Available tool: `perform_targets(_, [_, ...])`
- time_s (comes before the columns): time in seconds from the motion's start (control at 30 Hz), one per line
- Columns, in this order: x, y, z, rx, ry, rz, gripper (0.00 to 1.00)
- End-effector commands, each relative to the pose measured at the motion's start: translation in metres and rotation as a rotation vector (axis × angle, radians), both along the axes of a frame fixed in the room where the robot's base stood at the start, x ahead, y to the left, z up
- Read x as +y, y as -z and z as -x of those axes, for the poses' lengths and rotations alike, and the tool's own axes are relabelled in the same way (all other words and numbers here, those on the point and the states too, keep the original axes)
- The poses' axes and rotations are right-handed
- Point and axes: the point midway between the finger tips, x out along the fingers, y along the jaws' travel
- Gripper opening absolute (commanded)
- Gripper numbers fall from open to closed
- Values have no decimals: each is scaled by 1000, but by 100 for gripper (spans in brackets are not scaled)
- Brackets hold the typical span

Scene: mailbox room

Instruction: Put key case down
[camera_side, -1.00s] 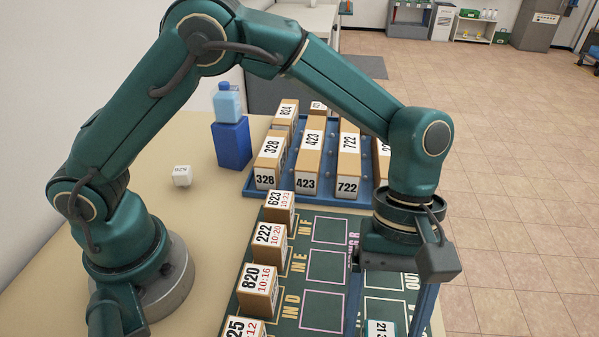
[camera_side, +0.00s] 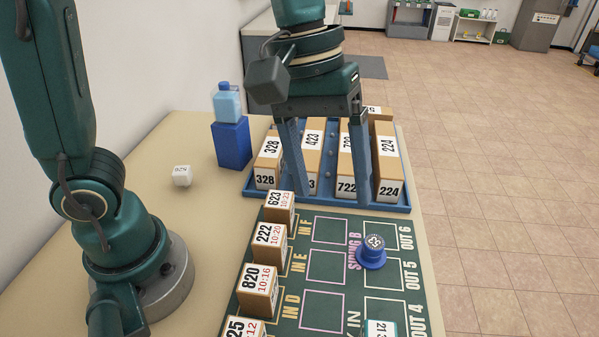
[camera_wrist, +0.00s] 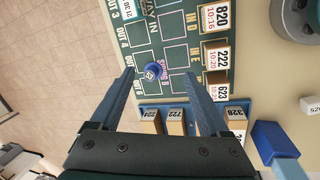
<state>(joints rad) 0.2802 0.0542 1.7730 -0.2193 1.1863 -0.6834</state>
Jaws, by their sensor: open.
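A small teal case with a white numbered label (camera_side: 380,329), which may be the key case, sits on the green mat (camera_side: 328,219) by OUT 4, cut off by the lower edge of the side view. Its label shows at the top of the wrist view (camera_wrist: 127,9). My gripper (camera_side: 330,197) is open, with nothing between its fingers. It hangs well beyond the case, in front of the tray of long boxes in the side view. In the wrist view, my open fingers (camera_wrist: 160,66) point towards the mat.
A round blue piece (camera_side: 372,252) stands on the mat near OUT 5. Several numbered boxes (camera_side: 265,291) line the mat's left side. A blue tray (camera_side: 315,197) holds long boxes. A blue block (camera_side: 232,143) carries a bottle (camera_side: 227,101); a white cube (camera_side: 182,176) lies left.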

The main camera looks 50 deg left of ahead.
Motion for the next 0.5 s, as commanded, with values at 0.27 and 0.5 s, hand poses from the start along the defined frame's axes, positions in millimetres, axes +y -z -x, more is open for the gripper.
perform_targets(0.27, [69, -4, 36, -288, 202, -151, 80])
perform_targets(0.5, [103, 11, 62, -433, 350, -306, 80])
